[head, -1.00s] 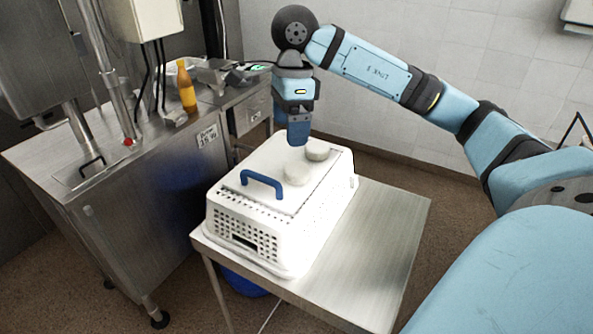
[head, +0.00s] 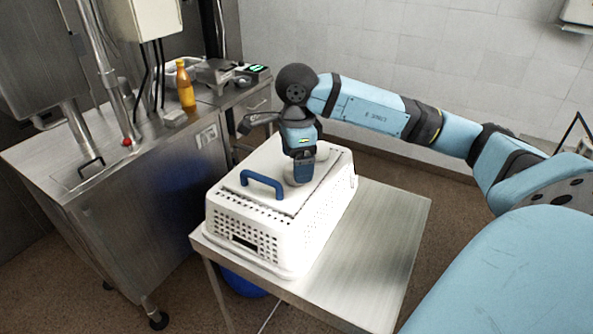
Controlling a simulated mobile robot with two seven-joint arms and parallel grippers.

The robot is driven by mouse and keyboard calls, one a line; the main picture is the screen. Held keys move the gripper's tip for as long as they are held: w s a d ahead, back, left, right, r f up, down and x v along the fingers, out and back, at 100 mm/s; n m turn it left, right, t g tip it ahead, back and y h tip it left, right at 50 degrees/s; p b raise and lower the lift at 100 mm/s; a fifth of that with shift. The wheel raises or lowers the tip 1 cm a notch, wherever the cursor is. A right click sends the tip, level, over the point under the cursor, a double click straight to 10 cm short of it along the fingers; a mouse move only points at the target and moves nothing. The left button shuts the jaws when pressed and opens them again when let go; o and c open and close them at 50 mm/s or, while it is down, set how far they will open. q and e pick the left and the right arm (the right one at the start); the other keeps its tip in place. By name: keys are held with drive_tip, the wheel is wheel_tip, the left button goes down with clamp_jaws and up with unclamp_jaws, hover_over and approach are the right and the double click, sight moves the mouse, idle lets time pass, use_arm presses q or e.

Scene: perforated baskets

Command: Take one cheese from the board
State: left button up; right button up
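A white board with a blue handle (head: 262,185) lies on top of an upturned white perforated basket (head: 245,232). A pale round cheese (head: 291,175) sits on the board, partly covered by my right gripper (head: 302,180). A second pale cheese (head: 322,150) is behind the gripper and mostly hidden. My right gripper points down at the nearer cheese, its fingers low over or beside it. Whether the fingers are open or touch the cheese cannot be made out. My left gripper is not in view.
The basket stands on a steel table (head: 375,245) with bare room on its right. A steel counter (head: 130,190) at the left holds an orange bottle (head: 185,85) and a scale (head: 215,72). A tiled wall is behind.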

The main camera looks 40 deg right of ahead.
drive_tip(key=shift+f, duration=1.35)
drive_tip(key=c, duration=1)
drive_tip(key=shift+r, duration=0.1)
drive_tip(key=shift+c, duration=0.2)
